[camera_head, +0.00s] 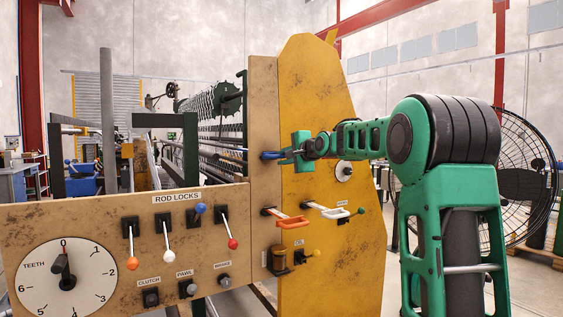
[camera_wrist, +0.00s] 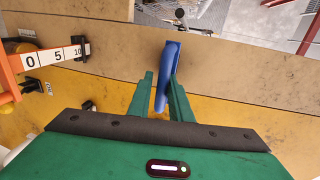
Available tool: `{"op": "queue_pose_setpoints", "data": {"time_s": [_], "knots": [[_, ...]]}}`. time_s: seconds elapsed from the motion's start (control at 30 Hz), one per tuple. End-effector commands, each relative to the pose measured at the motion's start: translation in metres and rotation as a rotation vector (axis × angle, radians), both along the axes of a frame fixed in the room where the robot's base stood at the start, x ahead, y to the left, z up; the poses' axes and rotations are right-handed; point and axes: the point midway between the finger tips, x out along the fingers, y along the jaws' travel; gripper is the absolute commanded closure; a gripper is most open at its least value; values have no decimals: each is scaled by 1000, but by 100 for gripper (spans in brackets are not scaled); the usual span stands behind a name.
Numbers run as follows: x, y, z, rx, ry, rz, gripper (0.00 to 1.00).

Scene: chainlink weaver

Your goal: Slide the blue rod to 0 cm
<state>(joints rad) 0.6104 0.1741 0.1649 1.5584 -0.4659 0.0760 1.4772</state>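The blue rod (camera_head: 271,155) sticks out of the tan upright panel, high up beside the yellow plate. In the wrist view, the blue rod (camera_wrist: 171,60) lies between the two green fingers of my gripper (camera_wrist: 161,85). The right finger is right at the rod, and a narrow gap seems to show beside the left finger. I cannot tell whether they grip it. In the head view, my gripper (camera_head: 290,153) is at the blue rod's outer end. No scale marks can be read on the blue rod.
Below are an orange rod (camera_head: 291,219) and a white rod (camera_head: 330,211). The orange rod's scale (camera_wrist: 55,57) reads 0, 5, 10. The front panel (camera_head: 110,202) holds rod lock levers with orange, white, blue and red knobs, and a teeth dial (camera_head: 90,285) pointing near 0.

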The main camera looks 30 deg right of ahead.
Motion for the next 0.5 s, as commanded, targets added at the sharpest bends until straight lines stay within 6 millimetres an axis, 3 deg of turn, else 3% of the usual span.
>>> {"op": "queue_pose_setpoints", "data": {"time_s": [0.03,0.5], "knots": [[-6,0,9,-5,-15,-2,69],[-86,-3,23,-3,-5,-2,69]]}}
